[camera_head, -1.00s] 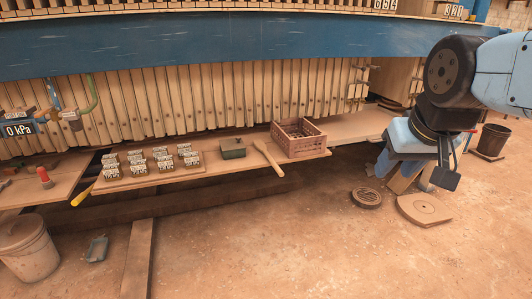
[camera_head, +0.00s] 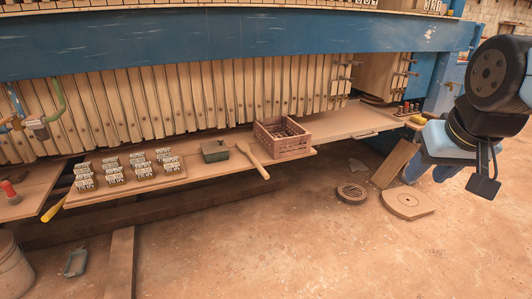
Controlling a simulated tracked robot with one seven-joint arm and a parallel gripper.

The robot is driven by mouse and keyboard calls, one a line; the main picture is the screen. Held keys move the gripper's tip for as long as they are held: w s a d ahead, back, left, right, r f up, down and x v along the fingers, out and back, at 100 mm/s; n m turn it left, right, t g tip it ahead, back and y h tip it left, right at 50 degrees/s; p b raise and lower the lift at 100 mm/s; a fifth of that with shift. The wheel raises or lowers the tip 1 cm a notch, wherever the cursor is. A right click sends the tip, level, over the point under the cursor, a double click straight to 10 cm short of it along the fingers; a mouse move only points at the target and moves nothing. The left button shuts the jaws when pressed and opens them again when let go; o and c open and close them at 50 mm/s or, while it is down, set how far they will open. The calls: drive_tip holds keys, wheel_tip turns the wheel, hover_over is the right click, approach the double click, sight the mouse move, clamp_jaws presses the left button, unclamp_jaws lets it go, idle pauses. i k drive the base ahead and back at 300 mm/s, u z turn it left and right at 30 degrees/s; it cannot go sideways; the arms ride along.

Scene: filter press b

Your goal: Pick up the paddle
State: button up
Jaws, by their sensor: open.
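The wooden paddle (camera_head: 253,160) lies on the plank bench (camera_head: 217,168), between a small green box and a wooden crate. Its handle end points toward the front edge and appears to overhang it slightly. My gripper (camera_head: 484,182) hangs at the right side of the view, well to the right of the paddle and apart from it. It is open, and nothing shows between its fingers.
A slatted crate (camera_head: 282,140) stands just right of the paddle, and a green box (camera_head: 215,151) just left. Several numbered blocks (camera_head: 126,170) sit further left. The floor before the bench is mostly clear.

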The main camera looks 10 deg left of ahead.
sight(242, 145)
drive_tip(key=z, duration=0.15)
drive_tip(key=i, duration=1.05)
drive_tip(key=u, duration=0.55)
